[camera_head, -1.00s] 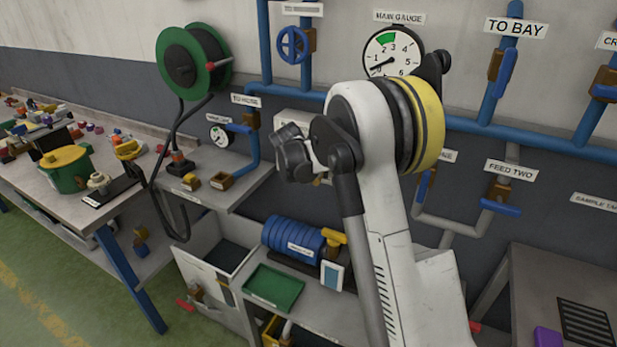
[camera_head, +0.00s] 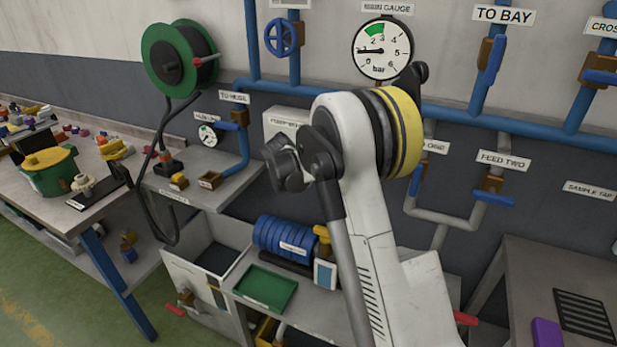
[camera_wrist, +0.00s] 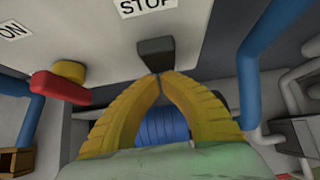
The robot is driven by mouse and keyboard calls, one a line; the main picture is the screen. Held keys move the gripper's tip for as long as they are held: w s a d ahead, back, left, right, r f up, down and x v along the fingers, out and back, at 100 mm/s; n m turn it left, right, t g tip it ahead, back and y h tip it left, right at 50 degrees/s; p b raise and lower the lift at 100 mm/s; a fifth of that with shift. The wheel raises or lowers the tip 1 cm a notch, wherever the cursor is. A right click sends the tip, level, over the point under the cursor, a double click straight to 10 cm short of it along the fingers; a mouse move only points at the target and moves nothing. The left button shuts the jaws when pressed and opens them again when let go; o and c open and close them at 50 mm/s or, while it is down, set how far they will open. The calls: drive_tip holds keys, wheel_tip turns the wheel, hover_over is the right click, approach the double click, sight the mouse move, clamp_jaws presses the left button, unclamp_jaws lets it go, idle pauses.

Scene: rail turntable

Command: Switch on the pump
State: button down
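A pale control box (camera_head: 284,121) with a partly hidden label, seemingly starting "PUMP", is on the wall left of my arm in the head view. In the wrist view its pale face (camera_wrist: 215,30) fills the top, with a "STOP" label and a label ending in "ON". A dark block (camera_wrist: 155,55) stands out below "STOP". A red lever-like part (camera_wrist: 58,88) with a yellow piece is to its left. My gripper (camera_wrist: 161,76) has its yellow fingertips together just below the dark block; I cannot tell whether they touch it. The head view hides the fingertips behind my arm.
The main gauge (camera_head: 383,50) reads about 1 bar. Blue pipes (camera_head: 440,112) run along the wall, and one blue pipe (camera_wrist: 262,50) is right of the gripper. A hose reel (camera_head: 180,60) hangs left. A shelf with a green tray (camera_head: 266,288) and blue hose coil (camera_head: 285,237) stands below.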

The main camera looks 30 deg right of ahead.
drive_tip(key=shift+d+r, duration=0.15)
drive_tip(key=shift+r, duration=0.1)
